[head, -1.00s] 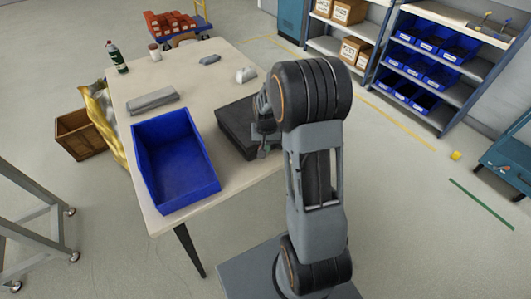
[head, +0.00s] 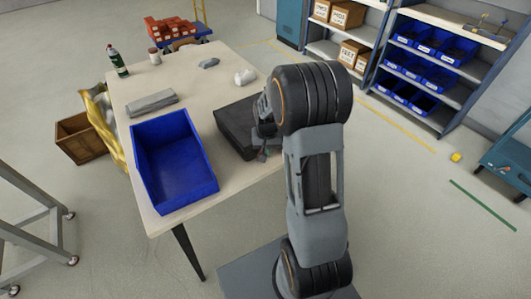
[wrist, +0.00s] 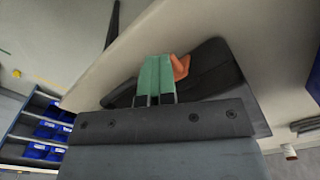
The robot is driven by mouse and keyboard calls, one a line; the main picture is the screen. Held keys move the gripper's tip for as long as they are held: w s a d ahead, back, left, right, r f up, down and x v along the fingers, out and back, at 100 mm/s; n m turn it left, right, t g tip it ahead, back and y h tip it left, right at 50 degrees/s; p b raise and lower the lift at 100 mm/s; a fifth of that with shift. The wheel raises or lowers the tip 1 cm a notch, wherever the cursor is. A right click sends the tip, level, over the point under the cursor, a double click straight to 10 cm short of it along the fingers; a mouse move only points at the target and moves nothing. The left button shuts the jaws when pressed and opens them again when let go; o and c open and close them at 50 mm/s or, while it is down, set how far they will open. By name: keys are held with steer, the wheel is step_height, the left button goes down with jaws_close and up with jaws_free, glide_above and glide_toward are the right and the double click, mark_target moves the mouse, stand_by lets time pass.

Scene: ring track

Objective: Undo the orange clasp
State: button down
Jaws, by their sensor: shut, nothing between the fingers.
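The orange clasp (wrist: 180,66) shows in the wrist view, on the near edge of a dark case, just right of my fingertips. I cannot tell whether it touches them. The dark case (head: 234,128) lies flat on the table's right side in the head view, and it also shows in the wrist view (wrist: 215,72). My gripper (wrist: 156,62) has green fingers that are shut together with nothing between them. In the head view my gripper (head: 263,153) is at the case's near right edge, partly hidden by my arm. The clasp is hidden in that view.
A blue bin (head: 173,165) stands left of the case on the table (head: 133,84). A grey block (head: 151,102), a bottle (head: 118,62), a cup (head: 154,56) and small items lie further back. Shelves with blue bins (head: 425,62) stand at the right.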

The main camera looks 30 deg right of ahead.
steer(key=shift+w+a+f, duration=0.15)
steer(key=shift+w+f, duration=0.55)
steer(key=shift+f, duration=0.15)
steer(key=shift+s+d+r+p, duration=0.25)
steer(key=shift+s+r, duration=0.2)
steer(key=shift+r, duration=0.25)
steer(key=shift+s+r+p, duration=0.6)
steer(key=shift+s+r, duration=0.15)
steer(key=shift+r, duration=0.1)
step_height(320, 180, up, 6)
steer(key=p, duration=0.4)
steer(key=shift+f, duration=0.2)
